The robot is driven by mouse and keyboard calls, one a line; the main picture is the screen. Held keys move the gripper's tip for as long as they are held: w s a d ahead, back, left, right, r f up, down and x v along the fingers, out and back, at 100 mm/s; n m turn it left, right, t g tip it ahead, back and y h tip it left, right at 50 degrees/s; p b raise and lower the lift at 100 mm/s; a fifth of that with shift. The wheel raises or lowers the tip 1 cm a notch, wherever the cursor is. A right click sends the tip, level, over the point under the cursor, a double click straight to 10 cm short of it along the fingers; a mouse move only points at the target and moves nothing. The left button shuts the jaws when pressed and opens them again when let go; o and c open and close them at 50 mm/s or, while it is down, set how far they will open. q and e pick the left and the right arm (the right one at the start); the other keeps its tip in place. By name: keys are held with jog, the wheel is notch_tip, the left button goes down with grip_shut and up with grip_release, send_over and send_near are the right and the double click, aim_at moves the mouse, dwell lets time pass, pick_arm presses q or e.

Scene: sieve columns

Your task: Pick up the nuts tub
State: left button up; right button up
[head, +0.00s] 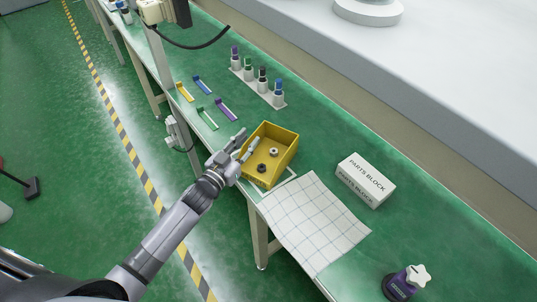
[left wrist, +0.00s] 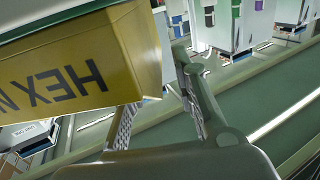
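The nuts tub is a yellow open-topped box (head: 284,162) on the green bench near its front edge. A few dark and grey nuts lie inside it. In the left wrist view the tub (left wrist: 75,70) fills the upper left, with part of its label, "HEX N", showing upside down. My left gripper (head: 246,140) is at the tub's left side, with one finger overlapping the near left wall and the other outside it. In the left wrist view the fingers (left wrist: 157,105) stand apart, so it is open; contact with the tub is unclear. My right gripper is not in view.
A white grid sheet (head: 316,220) lies right of the tub, with a white "PARTS BLOCK" box (head: 366,180) beyond. A purple-based knob (head: 400,284) is at lower right.

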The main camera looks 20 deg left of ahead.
pick_arm(q)
jog(key=shift+x, duration=0.85)
jog(key=shift+r, duration=0.1)
jog(key=shift+c, duration=0.2)
grip_shut()
